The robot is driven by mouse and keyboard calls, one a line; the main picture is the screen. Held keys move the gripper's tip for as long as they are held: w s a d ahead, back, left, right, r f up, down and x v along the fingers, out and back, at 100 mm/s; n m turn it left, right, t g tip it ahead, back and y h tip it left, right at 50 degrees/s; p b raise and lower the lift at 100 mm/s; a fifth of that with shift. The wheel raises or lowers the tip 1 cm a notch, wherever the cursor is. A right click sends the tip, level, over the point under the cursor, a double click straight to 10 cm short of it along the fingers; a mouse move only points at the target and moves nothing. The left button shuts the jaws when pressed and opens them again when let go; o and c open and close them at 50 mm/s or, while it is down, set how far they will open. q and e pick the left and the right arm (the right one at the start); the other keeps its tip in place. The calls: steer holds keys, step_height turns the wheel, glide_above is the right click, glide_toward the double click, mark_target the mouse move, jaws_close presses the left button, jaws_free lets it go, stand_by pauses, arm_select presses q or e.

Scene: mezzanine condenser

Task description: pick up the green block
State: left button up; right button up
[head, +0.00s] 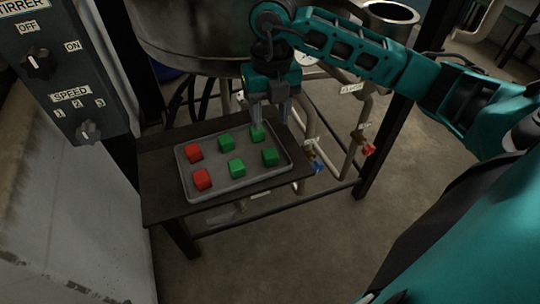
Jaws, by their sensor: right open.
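Several green blocks sit in a grey tray (240,186) on a dark table. One green block (257,133) is at the tray's far right corner, others are a green block (226,142) at the far middle, a green block (236,168) at the near middle and a green block (270,156) at the near right. My right gripper (268,117) points down, open, with its fingers above or beside the far right green block; I cannot tell whether they touch it. My left gripper is not in view.
Two red blocks, a far one (194,152) and a near one (202,179), are at the tray's left side. The dark table (160,185) has bare room left of the tray. A stirrer control panel (66,70) stands at left. Pipes with a red valve (368,149) and a metal vessel (190,35) are close behind.

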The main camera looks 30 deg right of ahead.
glide_above(270, 152)
steer(key=f, duration=0.6)
steer(key=shift+s+f, duration=0.3)
steer(key=shift+s, duration=0.05)
steer(key=shift+w+f, duration=0.15)
steer(key=shift+f, duration=1.4)
steer(key=shift+w+f, duration=0.15)
steer(key=shift+f, duration=1.4)
steer(key=shift+c, duration=0.2)
steer(key=c, duration=0.7)
steer(key=shift+r, duration=0.1)
